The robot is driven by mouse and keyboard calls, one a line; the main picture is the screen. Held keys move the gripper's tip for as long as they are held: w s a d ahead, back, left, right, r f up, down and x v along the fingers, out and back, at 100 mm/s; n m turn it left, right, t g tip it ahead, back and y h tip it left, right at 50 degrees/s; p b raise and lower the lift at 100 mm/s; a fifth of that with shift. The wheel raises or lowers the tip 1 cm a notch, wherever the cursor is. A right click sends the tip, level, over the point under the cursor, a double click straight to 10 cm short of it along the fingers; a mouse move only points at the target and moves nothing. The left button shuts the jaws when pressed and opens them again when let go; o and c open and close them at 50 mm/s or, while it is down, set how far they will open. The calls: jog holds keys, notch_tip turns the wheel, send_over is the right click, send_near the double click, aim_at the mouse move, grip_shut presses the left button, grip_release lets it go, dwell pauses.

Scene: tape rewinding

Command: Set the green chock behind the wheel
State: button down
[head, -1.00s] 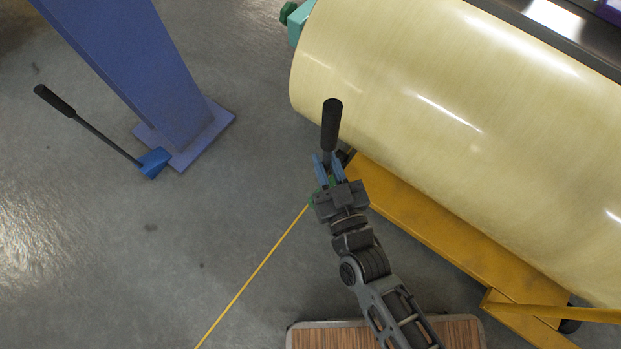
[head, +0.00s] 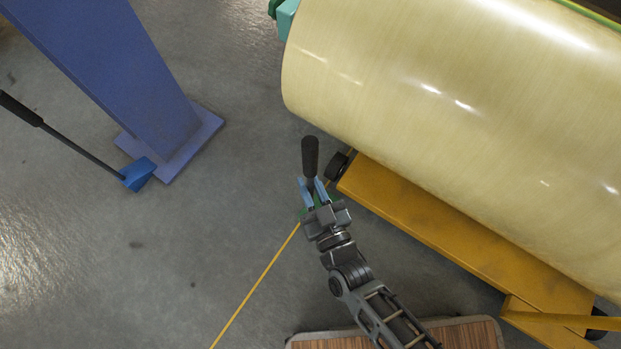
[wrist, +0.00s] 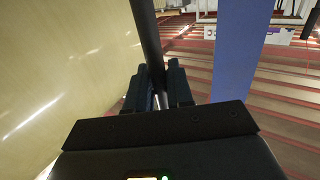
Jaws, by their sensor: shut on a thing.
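My gripper (head: 311,187) is shut on the handle of the green chock, and its black grip (head: 309,152) sticks up past the fingers. Only small bits of the green chock (head: 303,213) show beside the fingers; the gripper hides the rest. In the wrist view the dark handle (wrist: 149,40) stands between the fingers (wrist: 158,90). The black wheel (head: 337,165) is at the left end of the yellow cart, just right of and above the gripper. The chock appears apart from the wheel, left of and below it; its height above the floor is hard to tell.
A large cream roll (head: 440,110) overhangs the yellow cart (head: 440,225). A blue post (head: 120,70) stands at upper left, with a blue chock (head: 138,174) by its base. A yellow line (head: 255,285) crosses the grey floor, which is clear at lower left.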

jog(key=shift+w+f, duration=0.1)
jog(key=shift+f, duration=0.5)
jog(key=shift+w+a+f+b, duration=0.2)
jog(key=shift+w+b, duration=0.2)
jog(key=shift+w, duration=0.2)
jog(key=shift+w+a+f+b, duration=0.25)
jog(key=shift+w+b, duration=0.2)
jog(key=shift+w, duration=0.2)
jog(key=shift+w+a+f+b, duration=0.2)
jog(key=shift+w+b, duration=0.2)
jog(key=shift+w, duration=0.2)
jog(key=c, duration=1)
grip_release()
jog(key=shift+f, duration=0.2)
